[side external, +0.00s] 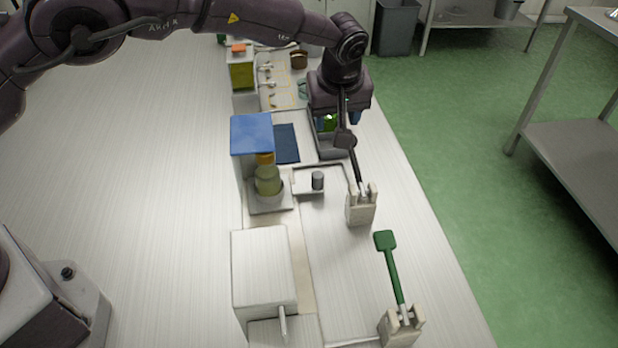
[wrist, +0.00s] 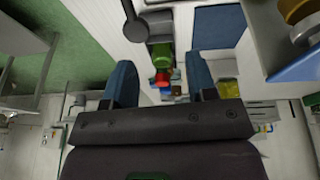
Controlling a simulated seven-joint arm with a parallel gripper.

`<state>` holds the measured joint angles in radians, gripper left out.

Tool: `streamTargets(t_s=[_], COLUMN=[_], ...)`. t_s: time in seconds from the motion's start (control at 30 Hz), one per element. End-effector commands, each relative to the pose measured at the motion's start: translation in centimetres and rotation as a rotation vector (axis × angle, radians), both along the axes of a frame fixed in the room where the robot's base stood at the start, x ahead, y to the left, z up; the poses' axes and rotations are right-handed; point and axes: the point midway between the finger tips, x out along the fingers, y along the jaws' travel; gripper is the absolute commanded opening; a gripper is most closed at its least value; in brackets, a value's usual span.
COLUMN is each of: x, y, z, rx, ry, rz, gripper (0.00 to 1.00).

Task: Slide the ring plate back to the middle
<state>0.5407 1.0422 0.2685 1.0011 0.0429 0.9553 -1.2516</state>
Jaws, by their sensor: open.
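My gripper (wrist: 162,80) is open, with its two blue fingers apart. In the side external view my gripper (side external: 338,118) hangs over a grey bin (side external: 332,147), partly hiding it. Green, red and blue items (wrist: 162,65) show between the fingers in the wrist view; I cannot tell that any is touched. I cannot clearly make out the ring plate. A grey square base (side external: 268,208) with a round ring-like part stands under a blue-topped stand (side external: 252,133). An olive-green stack (side external: 267,182) with an orange top sits on that base.
A tray (side external: 305,188) holds a dark grey cylinder (side external: 318,180). A dark-handled tool (side external: 352,155) stands in a beige holder (side external: 360,208) near my gripper. A green paddle (side external: 392,262) stands in another holder. A blue mat (side external: 286,143) lies behind the tray. The right bench strip is clear.

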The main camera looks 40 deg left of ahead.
Motion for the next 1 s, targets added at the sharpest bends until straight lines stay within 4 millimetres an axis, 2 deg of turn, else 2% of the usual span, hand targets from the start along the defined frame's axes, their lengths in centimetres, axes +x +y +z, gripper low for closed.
streamTargets(t_s=[0.03,0.2,0.3,0.43,0.6,0.73,0.87,1.0], x=[-0.6,-2.1,-2.7,-3.2,-3.6,-3.6,-3.7,-3.7], y=[0.4,1.4,1.7,1.5,1.1,1.1,1.1,1.1], z=[-0.1,-0.2,-0.2,-0.1,-0.3,-1.0,-2.9,-5.9], rx=[-0.042,-0.196,-0.269,-0.329,-0.346,-0.347,-0.344,-0.344], ry=[0.002,0.003,0.009,0.027,0.035,0.031,0.031,0.031], rz=[0.177,0.820,1.160,1.485,1.671,1.696,1.696,1.694], gripper=[0.52,0.52,0.52,0.52,0.52,0.52,0.52,0.52])
